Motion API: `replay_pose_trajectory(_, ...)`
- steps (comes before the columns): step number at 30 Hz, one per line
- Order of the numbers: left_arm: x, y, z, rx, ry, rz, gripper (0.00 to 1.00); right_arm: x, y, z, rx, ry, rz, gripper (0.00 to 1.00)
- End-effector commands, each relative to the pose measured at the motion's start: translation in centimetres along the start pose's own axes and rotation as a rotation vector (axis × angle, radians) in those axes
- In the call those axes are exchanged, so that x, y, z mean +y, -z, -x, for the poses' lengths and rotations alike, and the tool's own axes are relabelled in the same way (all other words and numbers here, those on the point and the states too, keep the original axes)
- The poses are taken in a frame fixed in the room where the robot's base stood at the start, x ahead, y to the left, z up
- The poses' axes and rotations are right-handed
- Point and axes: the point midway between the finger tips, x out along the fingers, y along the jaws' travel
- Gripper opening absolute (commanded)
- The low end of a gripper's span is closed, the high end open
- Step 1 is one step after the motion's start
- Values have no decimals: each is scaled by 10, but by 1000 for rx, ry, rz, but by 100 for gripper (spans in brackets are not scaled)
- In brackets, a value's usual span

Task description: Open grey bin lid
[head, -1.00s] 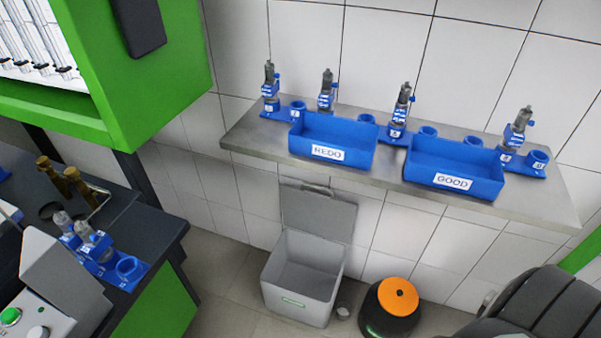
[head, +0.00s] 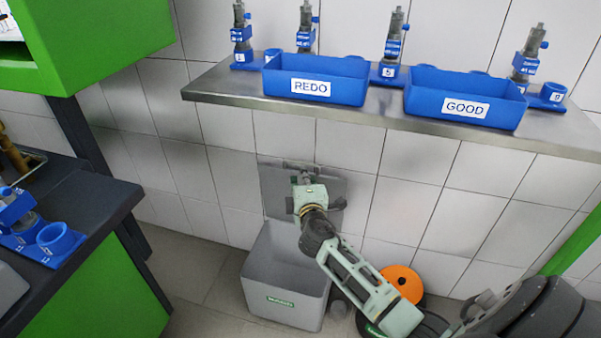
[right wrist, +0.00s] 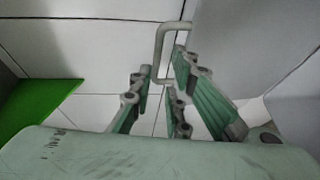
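The grey bin (head: 285,283) stands on the floor by the wall, below the shelf. Its lid (head: 275,185) is raised, upright against the wall, and the bin's mouth is uncovered. My right gripper (head: 304,172) is in front of the lid's upper edge and hides part of it. In the right wrist view, the fingers of my right gripper (right wrist: 160,78) are spread apart. The lid's bent bar handle (right wrist: 160,45) reaches in between their tips; I cannot tell whether they touch it. The lid also shows at the right there (right wrist: 240,45). My left gripper is not in view.
A metal shelf (head: 225,92) above the bin carries the blue REDO bin (head: 320,88), the blue GOOD bin (head: 463,108) and several parts in blue holders. A round black bin with an orange top (head: 403,277) stands right of the grey bin. A dark workbench (head: 95,200) is at left.

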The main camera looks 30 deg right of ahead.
Motion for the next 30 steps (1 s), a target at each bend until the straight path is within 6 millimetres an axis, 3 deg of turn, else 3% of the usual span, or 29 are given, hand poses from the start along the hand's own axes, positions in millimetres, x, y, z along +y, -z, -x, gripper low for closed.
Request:
replay_pose_trajectory(11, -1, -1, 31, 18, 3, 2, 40, 4, 0, -51, -3, -11, 3, 16)
replay_pose_trajectory(16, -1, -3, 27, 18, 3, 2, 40, 4, 0, -71, -2, -10, 4, 16)
replay_pose_trajectory(27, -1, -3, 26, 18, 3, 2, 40, 5, 0, -78, -1, -8, 2, 16)
replay_pose_trajectory(30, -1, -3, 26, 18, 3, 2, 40, 5, 0, -78, -1, -8, 2, 9)
